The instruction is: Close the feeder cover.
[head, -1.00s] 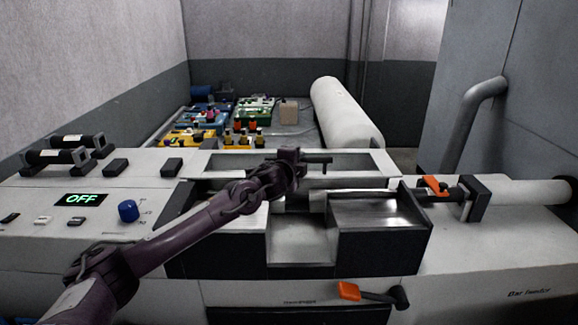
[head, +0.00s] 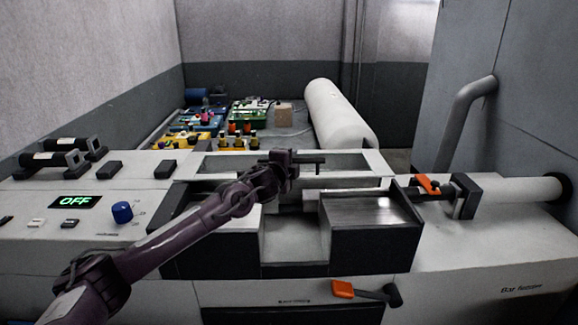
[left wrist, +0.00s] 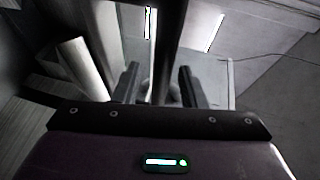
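The feeder cover (head: 372,160) is a pale frame with window openings, raised along the back of the bar feeder. A dark handle bar (head: 308,158) crosses its front. My left gripper (head: 288,158) is at this bar in the head view. In the left wrist view, a dark bar (left wrist: 171,45) passes between the two fingers of the left gripper (left wrist: 158,82). The fingers look apart, with gaps beside the bar; contact is unclear. The open feeder trough (head: 290,238) lies below and in front. My right gripper does not show.
A control panel with an OFF display (head: 76,201) and blue knob (head: 122,212) lies left. A white cylinder (head: 338,115) and several coloured parts stand behind.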

